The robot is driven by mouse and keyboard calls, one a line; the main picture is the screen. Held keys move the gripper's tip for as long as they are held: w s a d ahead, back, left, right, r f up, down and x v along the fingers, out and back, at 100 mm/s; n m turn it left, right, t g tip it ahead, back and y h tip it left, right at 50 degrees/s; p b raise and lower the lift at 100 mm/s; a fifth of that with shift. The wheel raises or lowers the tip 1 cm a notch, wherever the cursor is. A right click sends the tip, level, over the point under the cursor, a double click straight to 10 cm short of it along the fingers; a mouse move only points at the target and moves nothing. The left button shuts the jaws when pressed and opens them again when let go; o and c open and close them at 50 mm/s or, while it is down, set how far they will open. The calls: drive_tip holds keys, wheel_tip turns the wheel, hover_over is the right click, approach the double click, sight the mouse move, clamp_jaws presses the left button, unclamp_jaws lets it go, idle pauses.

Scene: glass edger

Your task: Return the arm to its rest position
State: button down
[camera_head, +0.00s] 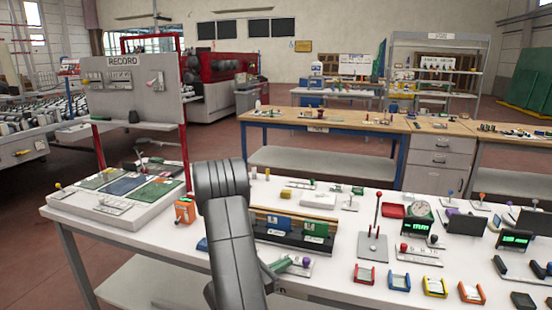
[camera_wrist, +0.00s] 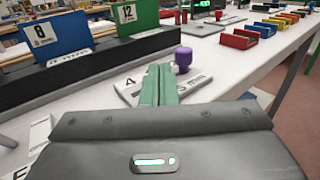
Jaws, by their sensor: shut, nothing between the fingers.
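My arm (camera_head: 235,245) reaches forward over the near edge of the white table, its dark grey links in the middle of the head view. My gripper (camera_wrist: 160,72) shows in the wrist view with its green fingers closed together and nothing between them. It also shows in the head view (camera_head: 280,264), low over the table's front edge. The fingertips are just left of a purple knob (camera_wrist: 183,58) on a grey plate (camera_wrist: 131,88) marked "4" and "5 mm". I cannot tell whether the fingers touch the plate, which they partly hide.
A black rack holds a blue card (camera_wrist: 57,38) marked 8 and a green card (camera_wrist: 137,15) marked 12, close beyond the gripper. Several coloured trays, such as a red one (camera_head: 364,274), line the front edge to the right. A record board (camera_head: 135,92) stands left.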

drive_tip(key=a, duration=0.1)
drive_tip(key=w+a+p, duration=0.1)
drive_tip(key=a, duration=0.1)
drive_tip(key=shift+a+r, duration=0.1)
drive_tip(key=shift+r, duration=0.05)
drive_tip(key=b+v, duration=0.2)
drive_tip(key=v, duration=1.1)
drive_tip(key=shift+s+b, duration=0.25)
drive_tip(key=shift+b, duration=0.15)
drive_tip(key=shift+a, duration=0.1)
